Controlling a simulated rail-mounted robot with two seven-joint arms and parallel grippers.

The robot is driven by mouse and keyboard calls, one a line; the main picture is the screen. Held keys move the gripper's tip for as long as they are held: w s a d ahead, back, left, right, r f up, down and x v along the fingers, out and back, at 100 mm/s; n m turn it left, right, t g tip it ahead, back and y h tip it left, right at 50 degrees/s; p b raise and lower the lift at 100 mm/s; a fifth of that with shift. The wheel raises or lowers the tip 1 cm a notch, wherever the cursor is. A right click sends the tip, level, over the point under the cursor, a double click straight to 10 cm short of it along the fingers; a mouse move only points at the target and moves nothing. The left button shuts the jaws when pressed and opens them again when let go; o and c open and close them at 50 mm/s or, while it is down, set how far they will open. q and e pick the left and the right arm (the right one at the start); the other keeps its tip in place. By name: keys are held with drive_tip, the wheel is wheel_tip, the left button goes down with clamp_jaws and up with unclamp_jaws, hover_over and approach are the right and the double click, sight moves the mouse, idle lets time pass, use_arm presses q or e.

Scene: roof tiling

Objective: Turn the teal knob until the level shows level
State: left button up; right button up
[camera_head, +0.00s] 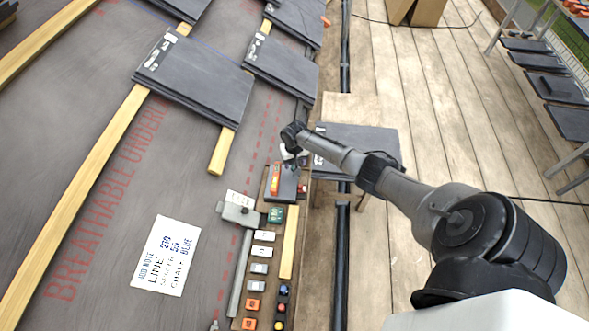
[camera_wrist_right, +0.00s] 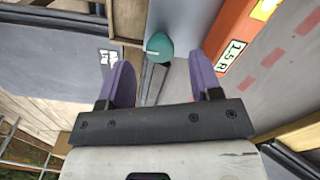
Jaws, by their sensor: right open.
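I cannot see finger contact. In the head view my right gripper (camera_head: 291,150) is over the far end of the small workboard, and the knob is not discernible there. The level (camera_head: 275,180) lies by it; its bubble is too small to read. My left gripper is not in view.
Dark slates (camera_head: 195,75) lie on yellow battens up the roof. A written note (camera_head: 166,256) lies on the underlay. Several small orange, white and coloured blocks (camera_head: 252,304) line the workboard. A wooden plank deck (camera_head: 430,100) is at right.

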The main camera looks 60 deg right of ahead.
drive_tip(key=shift+f+b, duration=0.6)
drive_tip(key=shift+f, duration=0.95)
drive_tip(key=c, duration=0.9)
drive_tip(key=shift+n, duration=0.3)
drive_tip(key=shift+c, duration=0.2)
